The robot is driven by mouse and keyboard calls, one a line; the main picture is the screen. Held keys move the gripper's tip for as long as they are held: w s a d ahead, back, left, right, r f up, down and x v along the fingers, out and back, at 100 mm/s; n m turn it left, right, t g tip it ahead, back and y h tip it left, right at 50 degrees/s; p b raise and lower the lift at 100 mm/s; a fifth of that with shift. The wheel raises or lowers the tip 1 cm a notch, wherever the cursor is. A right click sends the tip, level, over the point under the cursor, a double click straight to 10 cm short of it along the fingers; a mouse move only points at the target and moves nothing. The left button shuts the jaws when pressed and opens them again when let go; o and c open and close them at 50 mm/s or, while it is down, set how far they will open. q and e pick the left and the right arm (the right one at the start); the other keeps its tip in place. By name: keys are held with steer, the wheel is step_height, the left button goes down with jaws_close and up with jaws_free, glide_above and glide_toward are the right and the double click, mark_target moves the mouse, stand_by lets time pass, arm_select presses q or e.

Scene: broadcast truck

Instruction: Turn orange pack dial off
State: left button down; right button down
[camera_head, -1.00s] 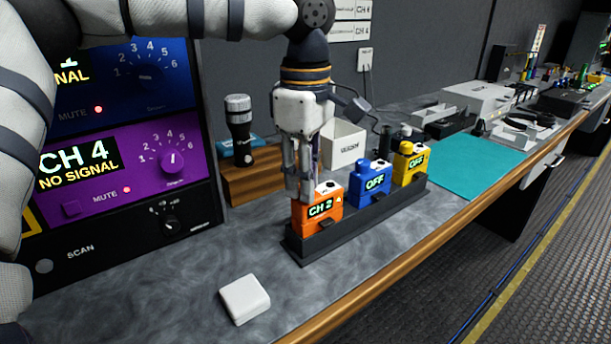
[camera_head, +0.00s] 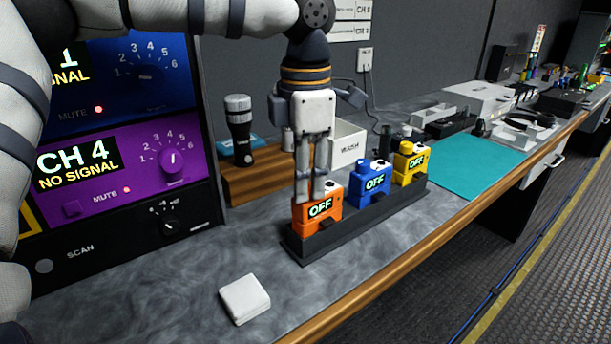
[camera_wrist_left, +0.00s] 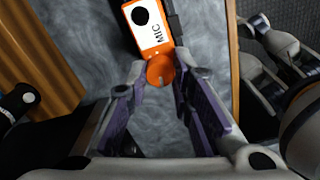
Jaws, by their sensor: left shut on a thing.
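The orange pack (camera_head: 322,208) stands at the near left end of a black rack (camera_head: 350,224), and its display reads OFF. In the left wrist view the orange pack (camera_wrist_left: 146,22) has a white top marked MIC and a round orange dial (camera_wrist_left: 160,71). My left gripper (camera_head: 310,192) points down from above and is shut on this dial; its fingertips (camera_wrist_left: 160,76) lie on both sides of it in the left wrist view. In the head view the fingers hide the dial. My right gripper is not in view.
A blue pack (camera_head: 371,184) and a yellow pack (camera_head: 409,165), both reading OFF, stand farther along the rack. A white block (camera_head: 244,299) lies on the counter in front. A purple panel (camera_head: 124,165) stands at left, and a wooden box (camera_head: 256,180) behind.

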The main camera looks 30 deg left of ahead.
arm_select(q)
steer(key=shift+n, duration=0.6)
steer(key=c, duration=1.4)
jaws_free()
step_height(320, 180, up, 12)
